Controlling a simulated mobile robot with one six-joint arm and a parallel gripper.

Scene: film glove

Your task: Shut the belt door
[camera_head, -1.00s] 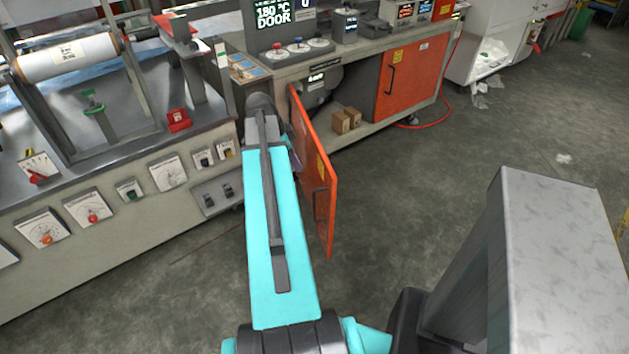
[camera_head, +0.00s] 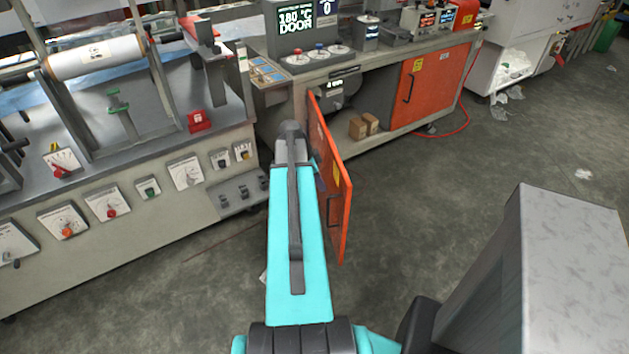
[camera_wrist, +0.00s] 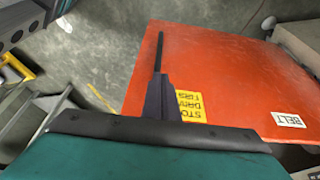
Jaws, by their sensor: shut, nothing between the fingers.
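The belt door (camera_head: 338,190) is an orange panel under the bench at centre. It stands wide open, swung out toward me, with a yellow sticker and a dark handle (camera_head: 332,212). In the wrist view the orange door (camera_wrist: 240,70) fills the middle and right, with its white BELT label (camera_wrist: 289,120) and yellow sticker (camera_wrist: 188,106). My gripper (camera_wrist: 160,36) is shut and empty, its dark fingers in front of the door's face. I cannot tell whether they touch it. In the head view my arm hides most of the gripper, left of the door.
A second orange door (camera_head: 417,88) on the bench is shut. A grey machine (camera_head: 140,190) with dials stands close on the left. The floor right of the door is clear. A red hose (camera_head: 462,115) lies farther right.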

